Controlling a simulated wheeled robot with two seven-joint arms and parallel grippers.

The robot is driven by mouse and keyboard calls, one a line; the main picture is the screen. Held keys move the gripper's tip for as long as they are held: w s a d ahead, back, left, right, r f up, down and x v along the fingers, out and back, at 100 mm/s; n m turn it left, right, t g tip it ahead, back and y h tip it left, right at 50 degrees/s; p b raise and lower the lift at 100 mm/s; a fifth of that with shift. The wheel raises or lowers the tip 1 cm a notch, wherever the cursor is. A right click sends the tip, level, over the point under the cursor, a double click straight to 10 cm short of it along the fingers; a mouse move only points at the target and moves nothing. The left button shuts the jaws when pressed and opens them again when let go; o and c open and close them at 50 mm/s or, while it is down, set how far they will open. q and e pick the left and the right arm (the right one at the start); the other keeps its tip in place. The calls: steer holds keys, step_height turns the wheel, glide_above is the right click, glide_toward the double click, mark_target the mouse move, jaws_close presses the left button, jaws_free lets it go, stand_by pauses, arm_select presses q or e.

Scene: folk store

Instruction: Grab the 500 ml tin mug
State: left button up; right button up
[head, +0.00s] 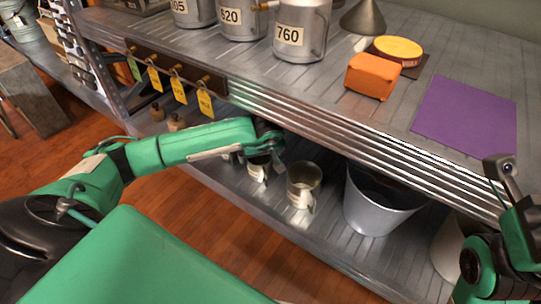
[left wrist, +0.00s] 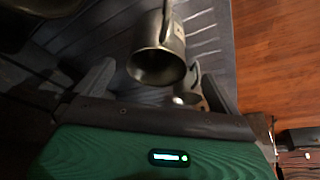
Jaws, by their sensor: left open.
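I cannot read a 500 ml mark on either. In the left wrist view a tin mug (left wrist: 158,62) shows its round mouth and handle between the spread fingers of my left gripper (left wrist: 158,75). The fingers are open and apart from it. Another, paler mug (left wrist: 189,88) is partly hidden beside the right finger. My right gripper (head: 502,180) is at the right edge, its jaws unclear.
A grey bucket (head: 375,200) stands right of the mugs on the lower shelf. The upper counter edge (head: 340,125) overhangs them. Numbered cans (head: 302,30), an orange block (head: 372,76) and a purple sheet (head: 466,116) are on top. Yellow tags (head: 179,90) hang at left.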

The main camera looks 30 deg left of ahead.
mark_target(260, 161)
arm_select(q)
steer(key=b+x, duration=0.2)
steer(key=x, duration=0.1)
steer(key=b+x, duration=0.2)
steer(key=x, duration=0.2)
steer(key=shift+w+a+f, duration=0.1)
steer(key=shift+w+f, duration=0.1)
steer(key=shift+w, duration=0.1)
steer(key=shift+c, duration=0.4)
steer(key=c, duration=1)
